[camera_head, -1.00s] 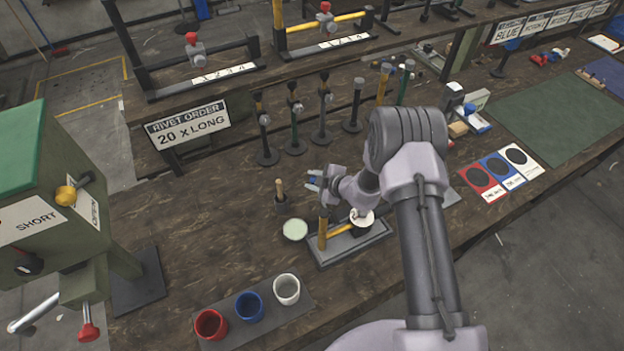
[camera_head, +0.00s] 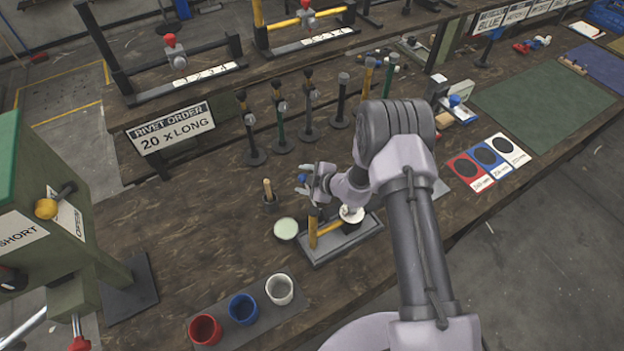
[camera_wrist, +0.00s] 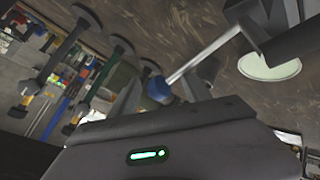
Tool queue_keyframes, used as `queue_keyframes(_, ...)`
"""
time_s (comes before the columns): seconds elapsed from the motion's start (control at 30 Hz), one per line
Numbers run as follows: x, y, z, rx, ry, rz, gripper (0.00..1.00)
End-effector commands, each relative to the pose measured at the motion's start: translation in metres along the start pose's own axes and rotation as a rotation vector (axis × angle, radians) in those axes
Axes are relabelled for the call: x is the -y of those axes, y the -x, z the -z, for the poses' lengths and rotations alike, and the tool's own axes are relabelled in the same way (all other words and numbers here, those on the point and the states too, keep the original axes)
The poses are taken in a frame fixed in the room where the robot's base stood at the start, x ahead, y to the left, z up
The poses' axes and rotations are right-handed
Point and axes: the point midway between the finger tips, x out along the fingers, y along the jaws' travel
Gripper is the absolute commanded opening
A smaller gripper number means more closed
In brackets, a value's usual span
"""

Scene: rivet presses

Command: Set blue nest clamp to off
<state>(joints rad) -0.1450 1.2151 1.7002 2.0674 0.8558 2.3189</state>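A blue knob (camera_wrist: 158,90) on the end of a bright metal lever (camera_wrist: 205,52) shows in the wrist view. The lever runs up right to a dark block (camera_wrist: 270,28). My gripper (camera_wrist: 165,85) is at the knob, with dark finger parts beside it; whether they close on it is unclear. In the head view my gripper (camera_head: 306,186) is above the bench beside a small press fixture with a yellow bar (camera_head: 327,233) and grey base (camera_head: 345,243). A little blue shows at the fingers. My arm hides part of the fixture. No clamp label is readable.
A pale green disc (camera_head: 286,229) and a small peg holder (camera_head: 269,197) lie near the gripper. Several upright posts (camera_head: 310,110) stand behind. Red (camera_head: 205,329), blue (camera_head: 243,308) and white cups (camera_head: 280,289) stand in front. A green press (camera_head: 50,220) is at left.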

Motion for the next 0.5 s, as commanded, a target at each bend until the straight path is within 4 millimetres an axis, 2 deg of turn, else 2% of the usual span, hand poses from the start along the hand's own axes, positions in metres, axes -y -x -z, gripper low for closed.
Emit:
queue_keyframes(0.17, -0.003, 0.035, 0.0, 0.004, -0.004, -0.004, 0.51)
queue_keyframes(0.5, -0.003, 0.136, -0.001, 0.007, -0.004, -0.005, 0.51)
